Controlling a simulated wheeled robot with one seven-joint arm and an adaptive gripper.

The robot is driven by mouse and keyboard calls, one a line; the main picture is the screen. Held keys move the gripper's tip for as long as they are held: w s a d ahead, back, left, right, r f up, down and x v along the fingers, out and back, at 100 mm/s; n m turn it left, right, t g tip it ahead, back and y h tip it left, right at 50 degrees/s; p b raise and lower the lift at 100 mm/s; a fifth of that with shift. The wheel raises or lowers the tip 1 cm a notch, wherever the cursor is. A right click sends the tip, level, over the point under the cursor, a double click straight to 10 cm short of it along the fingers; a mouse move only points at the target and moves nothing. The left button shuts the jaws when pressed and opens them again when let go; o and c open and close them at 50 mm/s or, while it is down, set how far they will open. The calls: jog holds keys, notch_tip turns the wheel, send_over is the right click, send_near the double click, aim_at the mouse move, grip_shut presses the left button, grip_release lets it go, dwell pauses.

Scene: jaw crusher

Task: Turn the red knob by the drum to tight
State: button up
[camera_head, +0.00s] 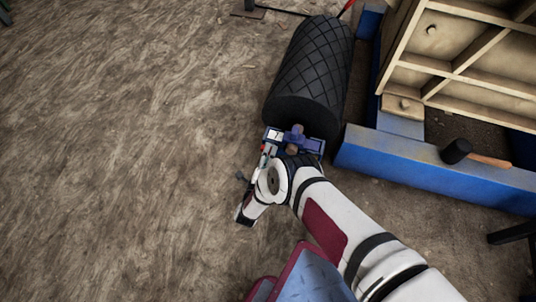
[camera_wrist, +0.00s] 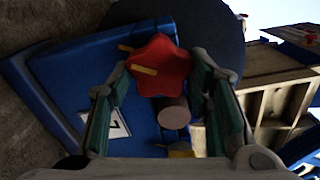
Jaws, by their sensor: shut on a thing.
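The red star-shaped knob (camera_wrist: 163,68) sits in front of a blue panel (camera_wrist: 75,75) in the wrist view. A yellow bar lies on the knob's face. Another yellow mark (camera_wrist: 125,48) shows just beyond its upper left edge; the two are apart. My gripper (camera_wrist: 161,82) is shut on the knob, one finger on each side. The black ridged drum (camera_head: 310,75) lies beyond my gripper in the head view; a dark round part of it (camera_wrist: 222,30) shows behind the knob in the wrist view. The knob cannot be made out in the head view.
A blue beam (camera_head: 430,172) runs right of my arm, with a black-headed mallet (camera_head: 457,151) on it. A wooden ribbed frame (camera_head: 455,65) stands at the upper right. A pinkish cylinder (camera_wrist: 174,113) sits just below the knob. Bare ground (camera_head: 120,150) is open at the left.

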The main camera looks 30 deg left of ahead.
jog(key=o, duration=1.1)
jog(key=shift+o, duration=0.2)
jog(key=v, duration=1.2)
